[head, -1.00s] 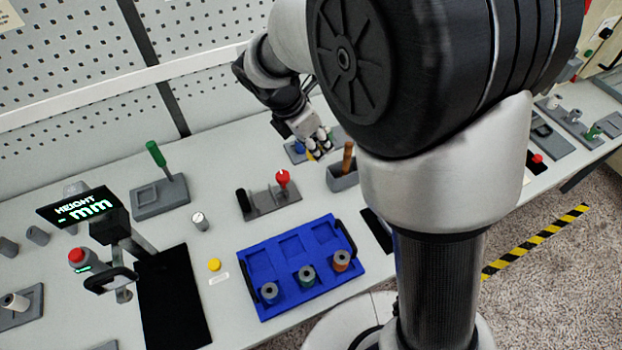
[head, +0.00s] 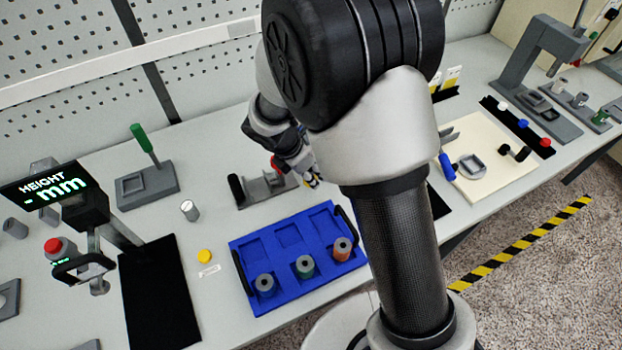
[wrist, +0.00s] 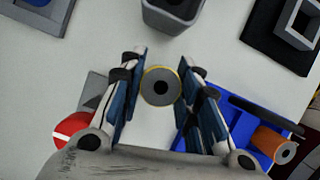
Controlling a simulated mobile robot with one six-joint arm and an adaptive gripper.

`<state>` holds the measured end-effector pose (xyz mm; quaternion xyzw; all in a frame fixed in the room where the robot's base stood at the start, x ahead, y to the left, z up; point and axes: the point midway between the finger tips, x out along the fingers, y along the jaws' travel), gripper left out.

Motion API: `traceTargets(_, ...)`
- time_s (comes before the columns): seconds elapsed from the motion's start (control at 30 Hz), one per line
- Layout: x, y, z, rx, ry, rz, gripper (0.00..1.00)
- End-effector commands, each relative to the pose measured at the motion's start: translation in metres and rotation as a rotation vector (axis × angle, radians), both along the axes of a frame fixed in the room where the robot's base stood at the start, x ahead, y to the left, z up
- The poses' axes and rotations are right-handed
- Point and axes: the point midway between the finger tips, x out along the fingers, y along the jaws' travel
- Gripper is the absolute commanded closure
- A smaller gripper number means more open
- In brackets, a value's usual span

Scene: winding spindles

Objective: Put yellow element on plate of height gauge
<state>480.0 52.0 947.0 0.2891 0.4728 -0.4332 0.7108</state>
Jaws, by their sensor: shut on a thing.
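My gripper (wrist: 160,92) is shut on the yellow element (wrist: 161,74), a round piece with a grey end face, a dark central hole and a thin yellow rim. In the head view my gripper (head: 308,180) is just behind the blue tray, with a small bit of yellow (head: 314,183) at its fingers. The piece appears held above the table. The height gauge (head: 82,211) stands at the far left, with a lit display reading "HEIGHT - mm" and a red-topped part beside it.
The blue tray (head: 241,241) holds grey, green and orange spools in its front row. A red-knobbed grey fixture (head: 255,192) stands close to my gripper. A grey box (wrist: 170,18) is nearby.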

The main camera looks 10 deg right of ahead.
Motion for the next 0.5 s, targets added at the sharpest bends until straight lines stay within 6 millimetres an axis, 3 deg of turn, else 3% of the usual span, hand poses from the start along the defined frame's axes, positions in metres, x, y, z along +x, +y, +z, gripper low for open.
traceTargets(0.03, -0.001, 0.0, -0.013, -0.002, 0.003, 0.002, 0.94)
traceTargets(0.13, 0.0, 0.0, -0.025, 0.0, 0.002, 0.001, 0.94)
traceTargets(0.5, 0.0, 0.0, -0.027, -0.001, 0.001, 0.001, 0.94)
